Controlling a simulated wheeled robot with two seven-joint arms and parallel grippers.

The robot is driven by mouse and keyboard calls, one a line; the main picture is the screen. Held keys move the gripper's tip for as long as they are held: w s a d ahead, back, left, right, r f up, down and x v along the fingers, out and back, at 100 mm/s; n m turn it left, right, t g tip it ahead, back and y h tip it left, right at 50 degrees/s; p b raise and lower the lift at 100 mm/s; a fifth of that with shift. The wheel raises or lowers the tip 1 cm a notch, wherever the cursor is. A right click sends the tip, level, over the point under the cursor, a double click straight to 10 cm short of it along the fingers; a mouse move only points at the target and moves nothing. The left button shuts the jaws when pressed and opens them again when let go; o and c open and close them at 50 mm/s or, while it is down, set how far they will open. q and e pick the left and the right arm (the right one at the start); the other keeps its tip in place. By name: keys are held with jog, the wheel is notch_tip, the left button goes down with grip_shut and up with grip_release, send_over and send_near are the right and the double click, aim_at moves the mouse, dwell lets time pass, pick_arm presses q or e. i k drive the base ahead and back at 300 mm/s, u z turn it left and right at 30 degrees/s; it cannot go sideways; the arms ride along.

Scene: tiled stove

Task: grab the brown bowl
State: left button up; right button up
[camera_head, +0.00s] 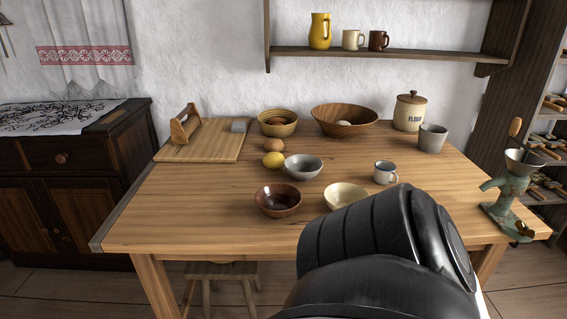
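A glossy dark brown bowl (278,201) stands upright on the wooden table (190,217), left of centre near the front edge. It looks empty. A larger wooden bowl (344,119) in a lighter brown stands at the back of the table and holds a pale item. A black, rounded part of my own arm fills the lower right of the view, in front of the table. Neither of my grippers shows in this view.
A cream bowl (345,194), a grey bowl (303,166), a lemon (273,160) and an enamel mug (385,172) are near the brown bowl. A grinder (511,190) stands at the right corner. The table's front left is clear.

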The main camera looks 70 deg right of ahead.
aim_at(278, 201)
jog(key=z, duration=0.95)
jog(key=i, duration=0.9)
jog(key=z, duration=0.9)
